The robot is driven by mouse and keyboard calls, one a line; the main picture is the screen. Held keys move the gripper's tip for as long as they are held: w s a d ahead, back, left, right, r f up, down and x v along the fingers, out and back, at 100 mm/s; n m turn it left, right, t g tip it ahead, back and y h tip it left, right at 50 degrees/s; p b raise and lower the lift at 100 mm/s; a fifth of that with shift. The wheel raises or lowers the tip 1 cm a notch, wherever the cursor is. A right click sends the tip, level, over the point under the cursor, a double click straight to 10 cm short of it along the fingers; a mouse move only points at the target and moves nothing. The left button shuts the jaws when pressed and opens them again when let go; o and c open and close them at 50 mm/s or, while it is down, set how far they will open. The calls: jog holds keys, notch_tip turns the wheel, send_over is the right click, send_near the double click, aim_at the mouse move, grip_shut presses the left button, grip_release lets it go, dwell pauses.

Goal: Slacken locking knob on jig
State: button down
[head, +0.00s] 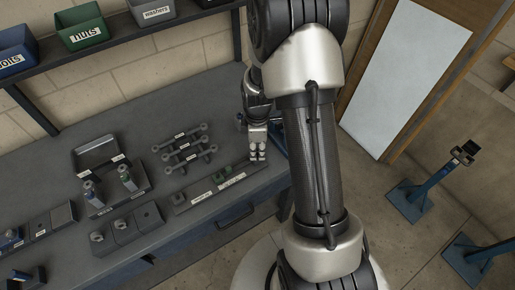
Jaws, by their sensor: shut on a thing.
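My gripper (257,150) is in the head view, at the right end of the grey workbench, pointing down beside my arm. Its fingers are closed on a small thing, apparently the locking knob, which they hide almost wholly. A blue fixture (279,140), apparently the jig, shows just right of the fingers. My arm covers most of it, so its shape and the knob's setting cannot be made out.
A long labelled tray (207,192) with small green parts lies just left of and below my gripper. A rack of dark bars (184,148) and several holders stand further left. Bins, including a green nuts bin (82,35), sit on the shelf. Blue stands (412,200) occupy the floor at right.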

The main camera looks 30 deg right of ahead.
jog(key=shift+f, duration=0.1)
dwell(0.4)
jog(key=c, duration=1.4)
grip_release()
jog(key=shift+o, duration=0.2)
notch_tip(320, 180, up, 12)
